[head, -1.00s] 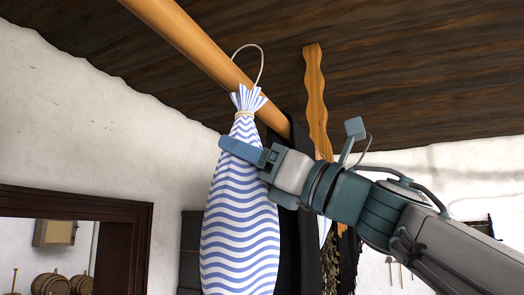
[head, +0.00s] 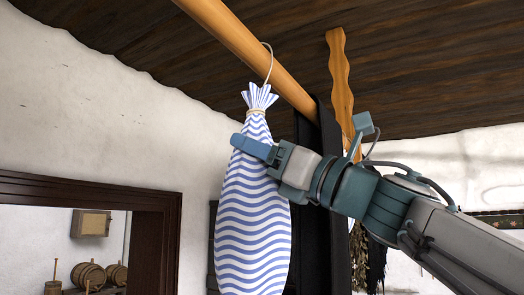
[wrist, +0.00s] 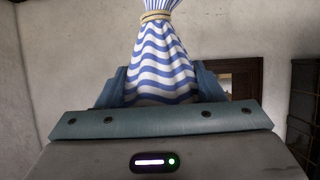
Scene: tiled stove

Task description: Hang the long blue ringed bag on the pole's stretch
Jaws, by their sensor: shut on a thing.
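The long blue-and-white wavy-striped bag (head: 250,215) hangs upright, its neck tied with a tan cord below a ruffled top. My gripper (head: 254,148) is shut on the upper part of the bag, below the cord. In the wrist view the bag (wrist: 162,60) stands between my fingers. A thin pale ring (head: 271,62) rises from the bag's top and meets the wooden pole (head: 235,38); its upper end shows just above the pole's edge. I cannot tell whether the pole bears its weight.
A wavy wooden bracket (head: 341,85) comes down from the dark plank ceiling near the pole's far end. Dark cloth (head: 330,190) hangs from the pole right behind the bag. A dark door frame (head: 150,225) opens at lower left, with barrels beyond.

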